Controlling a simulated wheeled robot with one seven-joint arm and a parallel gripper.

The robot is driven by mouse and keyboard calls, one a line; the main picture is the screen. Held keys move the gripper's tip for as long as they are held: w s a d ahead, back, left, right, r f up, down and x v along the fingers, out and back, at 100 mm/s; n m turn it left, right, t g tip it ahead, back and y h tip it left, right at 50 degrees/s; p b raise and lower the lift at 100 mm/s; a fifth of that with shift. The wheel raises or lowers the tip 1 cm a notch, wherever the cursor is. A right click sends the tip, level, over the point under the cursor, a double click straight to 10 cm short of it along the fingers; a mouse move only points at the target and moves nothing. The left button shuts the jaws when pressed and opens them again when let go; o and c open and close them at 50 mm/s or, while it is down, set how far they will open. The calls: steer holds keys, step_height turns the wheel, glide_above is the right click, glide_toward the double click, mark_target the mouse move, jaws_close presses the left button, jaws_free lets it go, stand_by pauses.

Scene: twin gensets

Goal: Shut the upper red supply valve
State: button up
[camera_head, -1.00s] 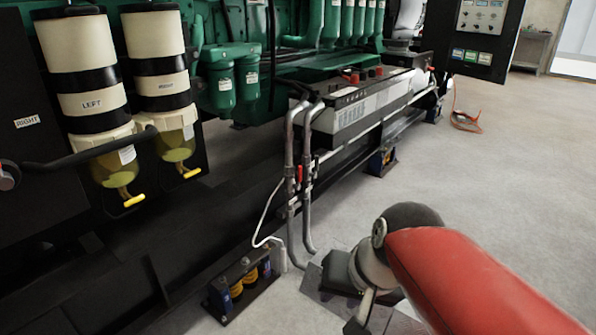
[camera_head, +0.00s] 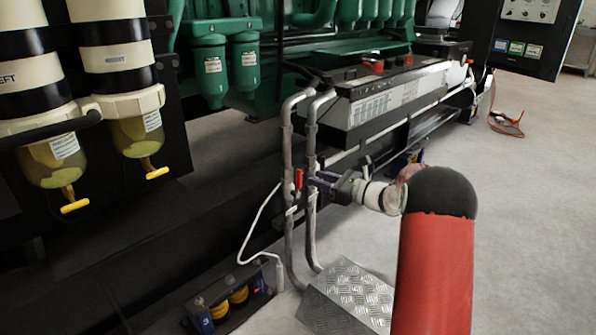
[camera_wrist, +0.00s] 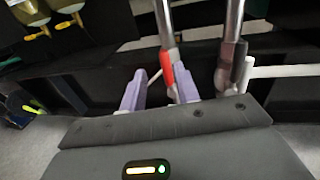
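The red valve lever (camera_head: 298,178) points along the left of two upright grey pipes beside the genset base. In the wrist view the red lever (camera_wrist: 166,66) lies along the left pipe, between my fingertips and nearer the right one. My gripper (camera_wrist: 160,80) has two purple fingers, spread apart with a gap. It is open, and I cannot tell whether it touches the lever. In the head view my gripper (camera_head: 318,182) reaches the pipes from the right, its fingertips partly hidden behind the right pipe.
The right pipe (camera_wrist: 229,50) carries a dark handle close to my right finger. A white cable (camera_head: 257,215) hangs left of the pipes. A checker-plate step (camera_head: 348,297) stands below my gripper. Filters with yellow drains (camera_head: 140,135) are at left. Open floor lies right.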

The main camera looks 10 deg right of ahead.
mark_target(299, 186)
steer(key=x, duration=0.7)
steer(key=shift+w+a, duration=0.1)
steer(key=shift+w, duration=0.4)
jaws_close()
